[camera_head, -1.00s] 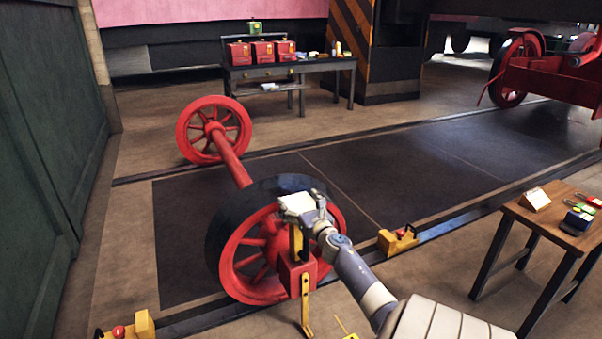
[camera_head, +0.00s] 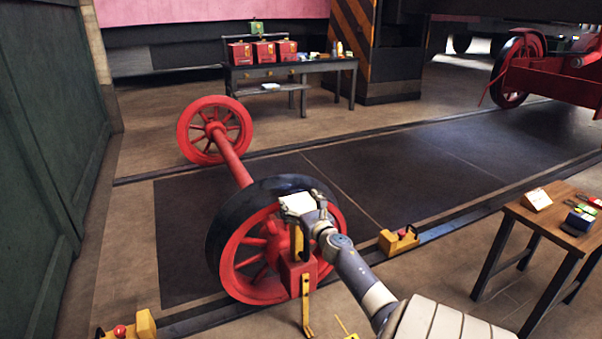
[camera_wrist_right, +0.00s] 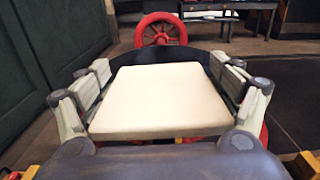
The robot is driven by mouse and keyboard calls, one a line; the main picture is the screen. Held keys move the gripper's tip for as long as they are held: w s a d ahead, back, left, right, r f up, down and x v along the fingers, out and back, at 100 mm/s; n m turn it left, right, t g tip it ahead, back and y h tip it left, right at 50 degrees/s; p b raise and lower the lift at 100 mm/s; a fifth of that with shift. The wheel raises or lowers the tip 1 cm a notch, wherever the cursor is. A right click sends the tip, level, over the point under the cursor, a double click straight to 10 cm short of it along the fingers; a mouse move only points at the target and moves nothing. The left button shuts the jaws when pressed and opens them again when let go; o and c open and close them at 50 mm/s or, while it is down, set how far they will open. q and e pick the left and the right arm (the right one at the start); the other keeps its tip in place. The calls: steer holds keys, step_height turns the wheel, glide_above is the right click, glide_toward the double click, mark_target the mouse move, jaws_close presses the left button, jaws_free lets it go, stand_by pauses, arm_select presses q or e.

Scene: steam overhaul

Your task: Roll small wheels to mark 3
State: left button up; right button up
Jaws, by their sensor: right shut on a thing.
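The small wheelset stands on the rails, with a near red wheel (camera_head: 243,246) with a dark rim, a red axle (camera_head: 232,160) and a far red wheel (camera_head: 188,132). The far wheel also shows in the right wrist view (camera_wrist_right: 160,29). My right gripper (camera_head: 299,202) is at the near wheel's upper right side, its fingers on both sides of a flat cream block (camera_wrist_right: 160,102). A yellow upright (camera_head: 296,243) and a red box (camera_head: 297,275) show below the block, in front of the wheel. Contact with the wheel is unclear. My left gripper is out of view. I cannot make out mark 3.
Yellow blocks with red knobs sit by the near rail, at right (camera_head: 398,241) and front left (camera_head: 130,328). A small table (camera_head: 545,222) stands at right. A workbench (camera_head: 285,72) with red boxes is behind. The dark track bed (camera_head: 430,165) right of the wheelset looks clear.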

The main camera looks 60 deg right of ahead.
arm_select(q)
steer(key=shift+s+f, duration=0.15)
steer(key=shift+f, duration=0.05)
arm_select(e)
steer(key=shift+w+r, duration=0.35)
steer(key=shift+r, duration=0.3)
steer(key=o, duration=1.5)
steer(key=shift+o, duration=0.7)
steer(key=shift+w+a+f, duration=0.1)
steer(key=shift+w+f, duration=0.15)
steer(key=shift+w, duration=0.05)
steer(key=shift+f, duration=0.1)
steer(key=shift+s+a+f, duration=0.25)
steer(key=shift+s+a, duration=0.1)
steer(key=shift+s, duration=0.05)
steer(key=v, duration=1.1)
steer(key=shift+s+d, duration=0.25)
steer(key=shift+d, duration=0.05)
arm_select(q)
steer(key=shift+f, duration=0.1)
